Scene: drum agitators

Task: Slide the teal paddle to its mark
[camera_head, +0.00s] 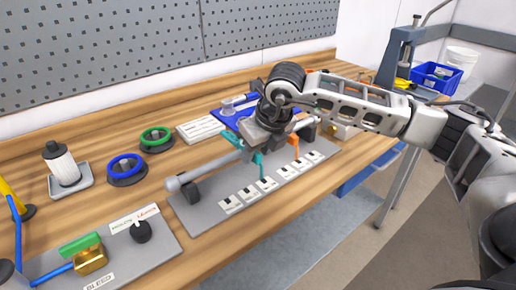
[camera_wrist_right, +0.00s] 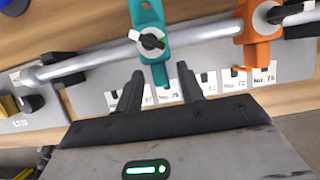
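The teal paddle (camera_wrist_right: 149,20) hangs on a grey rail (camera_wrist_right: 95,60), with a black-and-white knob (camera_wrist_right: 152,41) at its middle. A row of white mark cards (camera_head: 248,193) lies on the grey base plate (camera_head: 215,224) in front of the rail. Which card is the teal mark, I cannot tell. My left gripper is not in view.
An orange paddle (camera_wrist_right: 260,25) sits on the same rail, right of the teal one. A dark rail support (camera_head: 190,191) stands at the left end. Blue (camera_head: 127,170) and green (camera_head: 157,140) rings lie behind. A brass valve (camera_head: 91,260) is front left.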

